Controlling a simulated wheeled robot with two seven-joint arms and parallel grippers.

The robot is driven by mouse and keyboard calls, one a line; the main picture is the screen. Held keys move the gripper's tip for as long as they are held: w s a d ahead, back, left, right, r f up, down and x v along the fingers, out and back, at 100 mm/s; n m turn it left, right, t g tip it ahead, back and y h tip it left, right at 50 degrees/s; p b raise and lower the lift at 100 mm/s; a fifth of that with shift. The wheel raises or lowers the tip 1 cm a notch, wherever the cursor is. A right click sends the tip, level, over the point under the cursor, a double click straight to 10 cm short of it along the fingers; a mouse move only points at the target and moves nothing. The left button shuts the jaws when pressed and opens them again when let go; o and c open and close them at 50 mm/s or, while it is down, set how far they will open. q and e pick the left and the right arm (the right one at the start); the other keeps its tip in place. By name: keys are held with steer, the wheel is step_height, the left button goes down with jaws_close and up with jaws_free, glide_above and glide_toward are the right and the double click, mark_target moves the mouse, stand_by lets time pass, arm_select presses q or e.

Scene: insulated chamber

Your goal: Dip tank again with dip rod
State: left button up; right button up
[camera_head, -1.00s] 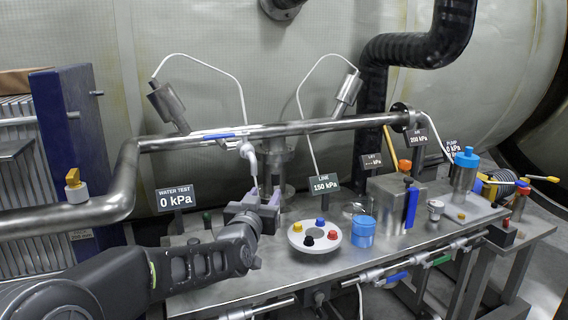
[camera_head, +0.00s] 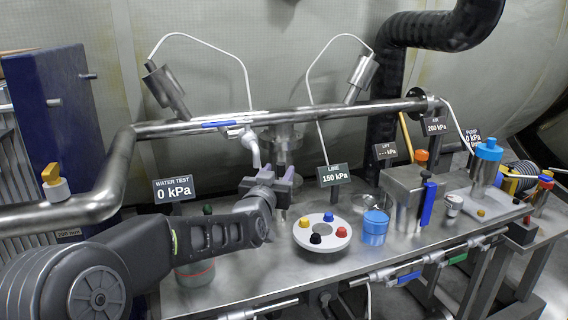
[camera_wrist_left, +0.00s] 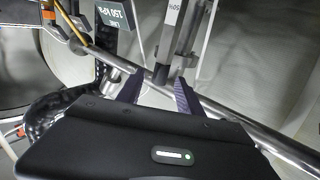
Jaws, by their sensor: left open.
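My left gripper (camera_head: 276,180) is open below the long steel pipe, left of the LINE 150 kPa sign. In the left wrist view its two dark fingers (camera_wrist_left: 156,88) stand apart, with a vertical pale tube or rod (camera_wrist_left: 170,30) with a dark lower end and printed marks between or just behind them; contact cannot be told. I cannot say for sure that this is the dip rod. A thin yellow rod (camera_head: 405,134) stands behind a steel box-shaped tank (camera_head: 402,186) with an orange knob at the right. Which vessel is the dip tank is unclear. My right gripper is out of view.
The steel pipe (camera_head: 345,110) crosses above the bench. A blue-capped cylinder (camera_head: 486,165) stands farther right. The bench's front left is partly behind my arm.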

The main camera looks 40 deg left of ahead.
mark_target(284, 163)
arm_select(q)
steer(key=x, duration=0.6)
steer(key=shift+w+a, duration=0.1)
jaws_close()
stand_by(0.3)
steer(key=shift+f, duration=0.1)
stand_by(0.9)
